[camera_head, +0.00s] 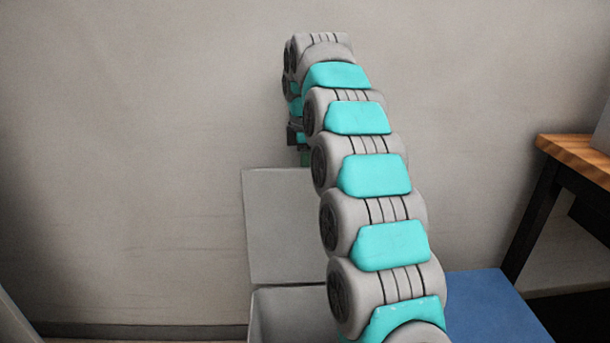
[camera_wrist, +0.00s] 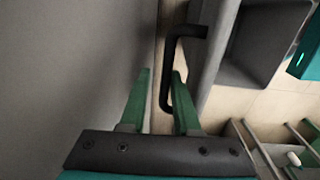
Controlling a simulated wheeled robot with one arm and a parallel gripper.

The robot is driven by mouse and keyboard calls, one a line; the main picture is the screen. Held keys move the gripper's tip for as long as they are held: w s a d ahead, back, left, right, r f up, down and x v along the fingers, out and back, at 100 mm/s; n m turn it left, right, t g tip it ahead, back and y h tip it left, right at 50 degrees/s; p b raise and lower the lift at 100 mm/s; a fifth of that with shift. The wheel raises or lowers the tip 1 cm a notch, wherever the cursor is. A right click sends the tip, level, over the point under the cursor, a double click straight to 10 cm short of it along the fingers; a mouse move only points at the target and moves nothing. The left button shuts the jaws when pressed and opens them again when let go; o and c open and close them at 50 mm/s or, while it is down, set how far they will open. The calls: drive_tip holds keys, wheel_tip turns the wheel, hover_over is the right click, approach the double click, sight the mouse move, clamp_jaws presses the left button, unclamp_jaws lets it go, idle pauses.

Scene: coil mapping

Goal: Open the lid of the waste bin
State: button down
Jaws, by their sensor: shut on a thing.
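The waste bin (camera_head: 290,318) is grey and stands low in the middle of the head view, partly hidden by my arm. Its grey lid (camera_head: 285,225) stands raised at a steep angle behind the bin's top. My gripper (camera_head: 304,157) is at the lid's upper edge, mostly hidden behind my arm. The handle is against the right finger.
A blue box (camera_head: 490,305) stands right of the bin. A wooden-topped table (camera_head: 580,155) with dark legs is at the far right. A plain wall (camera_head: 150,150) is behind the bin. The wrist view shows a dark grey box-like shape (camera_wrist: 245,75) at upper right.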

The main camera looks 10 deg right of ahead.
drive_tip(key=shift+w+f, duration=0.15)
drive_tip(key=shift+w, duration=0.25)
drive_tip(key=c, duration=0.9)
unclamp_jaws()
drive_tip(key=shift+w+d+f, duration=0.1)
drive_tip(key=shift+w+f, duration=0.05)
drive_tip(key=shift+w, duration=0.05)
drive_tip(key=shift+s+r, duration=0.2)
drive_tip(key=shift+s, duration=0.05)
